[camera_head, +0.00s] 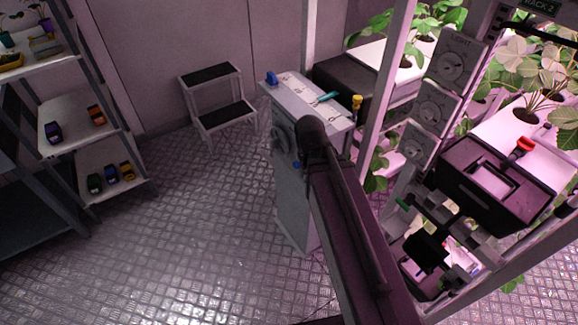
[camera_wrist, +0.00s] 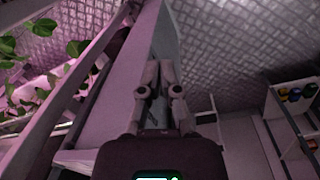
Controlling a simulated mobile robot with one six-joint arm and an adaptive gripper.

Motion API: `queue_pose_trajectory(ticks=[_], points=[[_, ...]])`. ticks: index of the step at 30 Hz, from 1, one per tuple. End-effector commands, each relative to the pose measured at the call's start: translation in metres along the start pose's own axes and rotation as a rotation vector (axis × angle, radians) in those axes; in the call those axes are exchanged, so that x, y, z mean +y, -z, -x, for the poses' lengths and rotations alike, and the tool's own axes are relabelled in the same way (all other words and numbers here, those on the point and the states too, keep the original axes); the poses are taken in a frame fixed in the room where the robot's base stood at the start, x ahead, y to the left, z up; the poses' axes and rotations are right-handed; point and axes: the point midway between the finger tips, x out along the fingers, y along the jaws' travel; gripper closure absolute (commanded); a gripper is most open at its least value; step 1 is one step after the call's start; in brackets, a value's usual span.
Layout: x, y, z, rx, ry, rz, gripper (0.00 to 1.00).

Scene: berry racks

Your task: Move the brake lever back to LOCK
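My gripper (camera_wrist: 160,76) shows from behind in the wrist view. Its two grey fingers point up the picture and lie close together; I cannot tell whether they touch. No object shows between them. In the head view my dark arm crosses the middle, and I cannot pick out the fingertips with certainty.
A grey cabinet (camera_head: 292,180) stands behind my arm, with a teal tool (camera_head: 327,97) and a blue knob (camera_head: 271,78) on top. A step stool (camera_head: 212,101) stands near the wall. Shelves (camera_head: 60,115) are at left. Rack posts and plants crowd the right. The left-middle floor is clear.

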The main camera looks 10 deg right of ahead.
Motion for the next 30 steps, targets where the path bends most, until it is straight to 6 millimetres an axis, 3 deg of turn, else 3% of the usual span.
queue_pose_trajectory(ticks=[1, 12, 30], points=[[-0.001, 0.005, -0.011, -0.003, -0.022, 0.01, 1.0], [0.001, 0.037, -0.053, -0.029, -0.25, 0.092, 1.0], [-0.012, 0.094, -0.099, -0.048, -0.645, 0.203, 1.0]])
